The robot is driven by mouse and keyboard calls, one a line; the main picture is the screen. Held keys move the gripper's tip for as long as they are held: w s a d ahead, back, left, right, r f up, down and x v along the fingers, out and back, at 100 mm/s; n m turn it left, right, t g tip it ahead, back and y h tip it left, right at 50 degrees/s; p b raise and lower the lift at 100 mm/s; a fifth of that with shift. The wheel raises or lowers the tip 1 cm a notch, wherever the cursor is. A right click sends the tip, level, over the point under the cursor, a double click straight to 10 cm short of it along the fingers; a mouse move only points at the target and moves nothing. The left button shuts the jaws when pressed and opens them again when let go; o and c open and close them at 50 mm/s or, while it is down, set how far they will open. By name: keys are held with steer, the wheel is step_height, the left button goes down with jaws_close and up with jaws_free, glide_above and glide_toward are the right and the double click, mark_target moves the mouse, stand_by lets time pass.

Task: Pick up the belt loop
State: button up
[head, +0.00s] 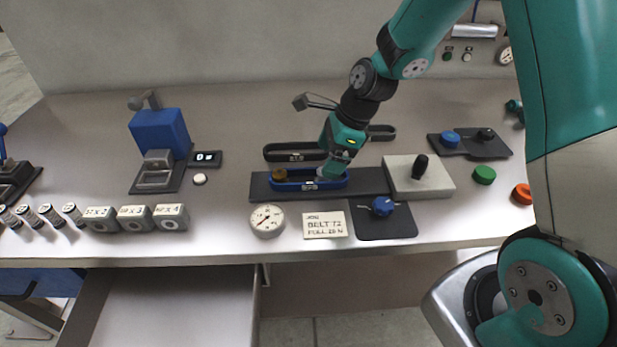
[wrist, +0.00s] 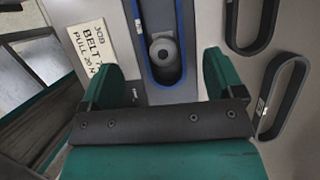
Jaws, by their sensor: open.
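A blue belt loop (head: 310,186) with a pale label lies around a brass pulley (head: 279,174) at its left end, on a dark base plate (head: 262,190). My gripper (head: 333,172) is at the loop's right end and hides part of it. In the wrist view my open gripper (wrist: 162,78) has one finger on each side of the blue loop (wrist: 147,72), with a grey round post (wrist: 164,54) inside the loop. I cannot tell whether the fingers touch it. A black belt loop (head: 290,153) lies behind, and another (head: 381,133) lies to its right.
A pale block with a black knob (head: 405,183) adjoins the plate's right end. A dial gauge (head: 267,220), a job card (head: 325,225) and a blue knob (head: 383,206) stand in front. A blue press (head: 159,133) is at left. The table between press and plate is mostly clear.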

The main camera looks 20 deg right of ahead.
steer(key=p+x, duration=0.1)
steer(key=x, duration=0.4)
steer(key=shift+w+f, duration=0.1)
steer(key=shift+f, duration=0.3)
steer(key=c, duration=1)
